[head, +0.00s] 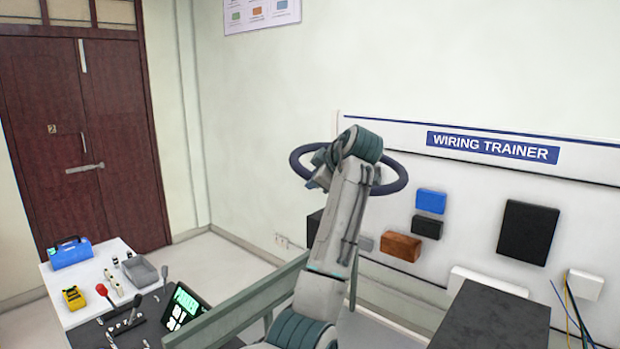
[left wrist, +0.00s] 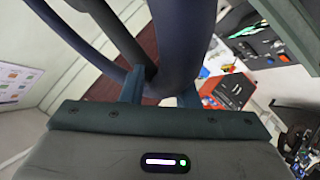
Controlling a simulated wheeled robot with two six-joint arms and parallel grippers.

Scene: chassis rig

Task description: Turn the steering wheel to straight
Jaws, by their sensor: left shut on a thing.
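The steering wheel (head: 399,167) is a dark blue ring in the middle of the head view, in front of the wall. My left arm reaches up to it and hides much of its middle, so I cannot tell how its spokes stand. My left gripper (head: 318,172) is at the left part of the ring, partly hidden by my arm. In the left wrist view, the dark rim (left wrist: 182,40) runs down to the two fingers of my left gripper (left wrist: 160,92), which are shut on it. My right gripper is not in view.
A wiring trainer panel (head: 470,180) with blue, black and brown boxes is on the wall to the right. A dark-topped block (head: 490,320) stands at lower right. A bench (head: 90,285) at lower left carries levers, a grey tray (head: 140,270) and a blue case (head: 70,253).

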